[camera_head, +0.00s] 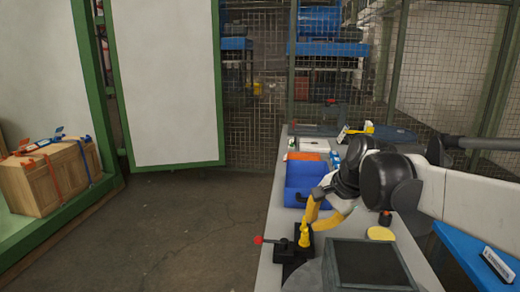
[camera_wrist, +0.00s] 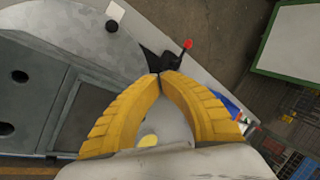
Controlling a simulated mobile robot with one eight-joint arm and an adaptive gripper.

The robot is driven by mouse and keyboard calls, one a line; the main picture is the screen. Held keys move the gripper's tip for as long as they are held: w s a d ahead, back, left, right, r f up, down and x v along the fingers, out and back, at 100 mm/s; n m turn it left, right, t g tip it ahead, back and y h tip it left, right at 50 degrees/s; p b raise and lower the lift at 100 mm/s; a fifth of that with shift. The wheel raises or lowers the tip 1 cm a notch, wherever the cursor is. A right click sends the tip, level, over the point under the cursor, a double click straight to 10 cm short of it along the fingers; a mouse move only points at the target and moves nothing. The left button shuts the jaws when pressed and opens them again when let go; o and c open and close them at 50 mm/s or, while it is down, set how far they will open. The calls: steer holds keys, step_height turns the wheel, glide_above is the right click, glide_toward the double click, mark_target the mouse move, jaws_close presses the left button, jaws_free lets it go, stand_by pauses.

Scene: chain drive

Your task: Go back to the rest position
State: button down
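My gripper (camera_head: 304,240) has yellow fingers and reaches down over the near part of the grey workbench (camera_head: 265,262). In the wrist view, the two fingertips of my gripper (camera_wrist: 159,74) meet, with no object visible between them. A black fixture (camera_head: 287,254) with a red knob (camera_head: 258,240) lies at the fingertips in the head view. In the wrist view the black fixture (camera_wrist: 150,62) and red knob (camera_wrist: 187,44) show just beyond the tips. Whether the tips touch the fixture cannot be told. No chain can be made out.
A blue bin (camera_head: 299,183) stands behind my gripper on the bench. A yellow disc (camera_head: 380,233) and a dark square plate (camera_head: 368,265) lie to the right. A wooden crate (camera_head: 40,184) stands far left. The floor left of the bench is clear; wire fencing stands behind.

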steer(key=s+d+f+n+h, duration=0.1)
steer(key=s+f+n, duration=0.1)
steer(key=s, duration=0.5)
steer(key=s+d+f+n+t+h, duration=0.1)
steer(key=s+n, duration=0.3)
steer(key=s, duration=0.4)
steer(key=s+d+f+n+t+h, duration=0.1)
steer(key=s+d+f+n, duration=0.2)
steer(key=s, duration=0.5)
steer(key=shift+f+n, duration=0.4)
steer(key=shift+n, duration=0.2)
